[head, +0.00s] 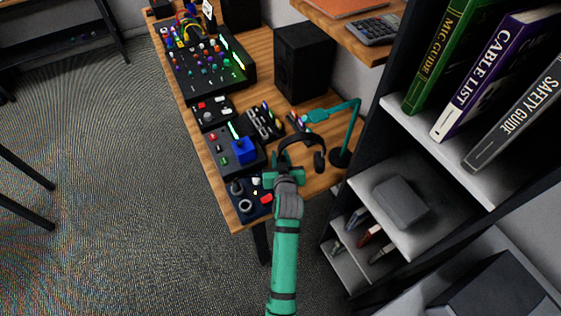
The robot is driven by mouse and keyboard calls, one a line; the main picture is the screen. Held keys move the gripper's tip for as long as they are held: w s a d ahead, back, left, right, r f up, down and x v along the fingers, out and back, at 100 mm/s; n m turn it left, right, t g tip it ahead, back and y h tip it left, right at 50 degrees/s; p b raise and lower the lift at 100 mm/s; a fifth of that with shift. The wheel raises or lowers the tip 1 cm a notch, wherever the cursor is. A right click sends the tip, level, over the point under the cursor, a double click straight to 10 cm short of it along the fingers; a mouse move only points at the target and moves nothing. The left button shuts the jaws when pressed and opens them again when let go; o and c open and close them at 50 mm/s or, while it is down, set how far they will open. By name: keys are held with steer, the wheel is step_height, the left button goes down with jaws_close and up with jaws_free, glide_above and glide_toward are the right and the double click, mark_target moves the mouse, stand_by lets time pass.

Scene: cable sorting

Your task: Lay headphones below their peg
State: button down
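Black headphones (308,141) show at the near right part of the wooden desk. Their curved band arches up and one ear cup shows at the right end. My gripper (281,170) is at the left end of the headphones, overlapping them in this view. My wrist hides part of that area. I cannot tell whether the fingers touch or hold the headphones. No peg can be made out clearly.
A teal desk lamp (352,122) stands just right of the headphones. Control boxes, one with a blue block (243,151), line the desk's left edge. A black speaker (305,62) stands behind. A dark shelf unit (366,165) with books bounds the right side.

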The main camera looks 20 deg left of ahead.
steer(key=shift+w+d+f, duration=0.15)
steer(key=shift+w+f, duration=0.25)
steer(key=shift+w, duration=0.05)
step_height(320, 180, down, 2)
steer(key=shift+f, duration=0.25)
steer(key=shift+d+f, duration=0.2)
steer(key=shift+f, duration=0.05)
steer(key=shift+s+a+f, duration=0.1)
steer(key=shift+s+a, duration=0.05)
steer(key=shift+a, duration=0.15)
steer(key=c, duration=1.5)
jaws_free()
steer(key=shift+d, duration=0.1)
